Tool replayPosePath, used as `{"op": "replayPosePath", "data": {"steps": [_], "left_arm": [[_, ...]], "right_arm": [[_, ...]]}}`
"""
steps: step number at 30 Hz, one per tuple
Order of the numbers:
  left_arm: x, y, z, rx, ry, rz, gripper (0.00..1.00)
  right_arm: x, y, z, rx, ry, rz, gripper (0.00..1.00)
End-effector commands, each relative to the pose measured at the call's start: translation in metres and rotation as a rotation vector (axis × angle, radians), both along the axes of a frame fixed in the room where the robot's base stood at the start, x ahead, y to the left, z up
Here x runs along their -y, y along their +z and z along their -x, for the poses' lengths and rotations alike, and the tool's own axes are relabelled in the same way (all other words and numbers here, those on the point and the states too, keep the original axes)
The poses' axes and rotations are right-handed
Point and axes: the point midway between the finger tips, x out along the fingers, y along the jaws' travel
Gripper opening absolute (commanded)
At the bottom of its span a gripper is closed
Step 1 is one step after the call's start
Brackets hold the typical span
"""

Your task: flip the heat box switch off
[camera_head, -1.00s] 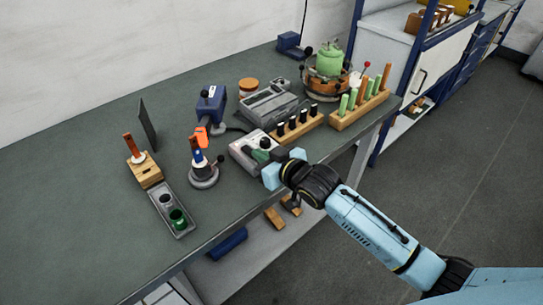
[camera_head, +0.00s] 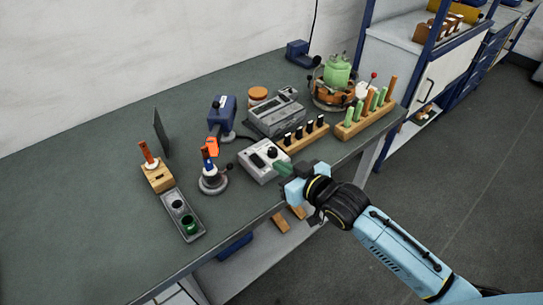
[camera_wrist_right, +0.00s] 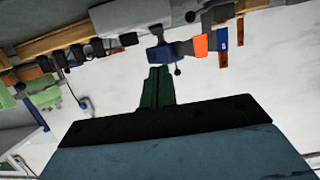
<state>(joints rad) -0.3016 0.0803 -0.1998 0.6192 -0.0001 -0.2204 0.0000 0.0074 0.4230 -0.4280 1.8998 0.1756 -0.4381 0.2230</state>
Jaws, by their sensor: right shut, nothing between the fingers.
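The heat box appears to be the pale grey box (camera_head: 256,169) near the front edge of the bench, with a black knob (camera_head: 271,152) on top. Its switch is too small to make out, so its position cannot be told. My right gripper (camera_head: 283,168), with green fingers, is shut and empty just right of the box, near its front right side. Whether it touches the box is unclear. The shut green fingers show in the right wrist view (camera_wrist_right: 157,88), with a pale grey box (camera_wrist_right: 128,16) beyond them. My left gripper is not in view.
A wooden rack with black-topped pieces (camera_head: 303,139) stands close behind the box. A round grey stand with a blue and orange tool (camera_head: 213,182) is to its left. A grey tray (camera_head: 181,216) is further left. Bare bench (camera_head: 90,200) lies at the left.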

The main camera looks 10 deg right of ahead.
Motion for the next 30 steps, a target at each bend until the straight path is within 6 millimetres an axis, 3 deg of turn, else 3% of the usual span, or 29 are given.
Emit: {"op": "replayPosePath", "data": {"steps": [3, 10, 30], "left_arm": [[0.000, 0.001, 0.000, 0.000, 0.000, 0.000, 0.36], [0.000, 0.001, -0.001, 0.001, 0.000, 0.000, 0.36], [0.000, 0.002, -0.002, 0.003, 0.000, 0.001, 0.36]], "right_arm": [[0.010, 0.002, 0.022, -0.001, 0.000, 0.000, 0.00], [0.019, 0.005, 0.043, 0.001, 0.000, 0.000, 0.00], [0.022, 0.003, 0.046, -0.002, -0.003, 0.002, 0.00]]}}
